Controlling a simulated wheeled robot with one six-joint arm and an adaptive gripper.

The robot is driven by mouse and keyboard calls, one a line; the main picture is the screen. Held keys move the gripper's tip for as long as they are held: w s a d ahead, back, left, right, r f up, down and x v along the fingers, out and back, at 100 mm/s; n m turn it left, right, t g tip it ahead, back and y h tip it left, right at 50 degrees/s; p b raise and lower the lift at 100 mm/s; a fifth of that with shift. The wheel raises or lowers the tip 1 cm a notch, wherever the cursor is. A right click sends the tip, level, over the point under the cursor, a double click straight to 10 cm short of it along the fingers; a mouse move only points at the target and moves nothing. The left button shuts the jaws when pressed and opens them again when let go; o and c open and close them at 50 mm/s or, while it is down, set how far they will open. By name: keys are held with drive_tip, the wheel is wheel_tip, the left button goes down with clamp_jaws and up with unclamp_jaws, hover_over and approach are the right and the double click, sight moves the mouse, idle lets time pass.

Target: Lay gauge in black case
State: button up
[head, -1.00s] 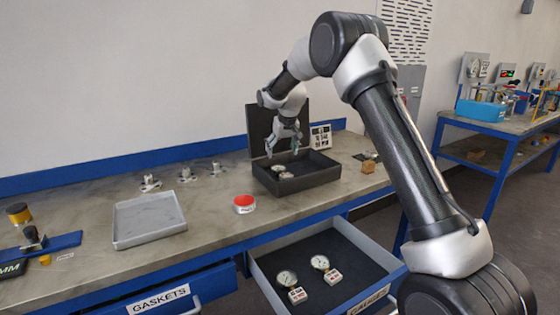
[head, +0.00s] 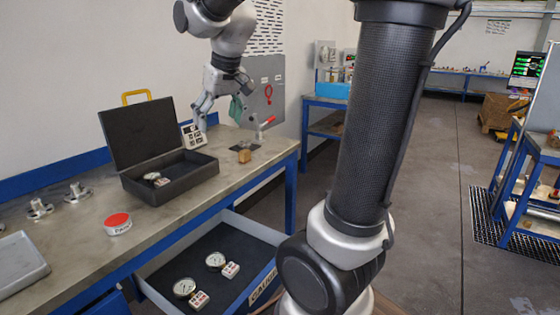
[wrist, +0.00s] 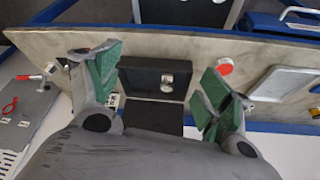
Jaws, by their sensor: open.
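The black case (head: 185,183) stands on the bench with its lid (head: 138,132) upright. My gripper (head: 218,115) is open and empty, raised above the bench behind and right of the case, clear of the gauge. In the wrist view my spread green-padded fingers (wrist: 161,62) frame the case (wrist: 150,90). Two more gauges (head: 185,287) (head: 216,261) lie in the open drawer (head: 160,281).
A red-topped round tin (head: 117,223) and a grey tray (head: 18,268) stand left of the case. A small brown block (head: 244,155) and a red-handled valve (head: 262,125) are to its right. Metal flanged fittings (head: 77,192) stand near the wall.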

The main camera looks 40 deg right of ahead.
drive_tip(key=s+d+f, duration=0.1)
drive_tip(key=s+f, duration=0.1)
drive_tip(key=s, duration=0.8)
drive_tip(key=s+d+f, duration=0.2)
drive_tip(key=s+f, duration=0.1)
drive_tip(key=s, duration=0.8)
drive_tip(key=shift+f, duration=0.2)
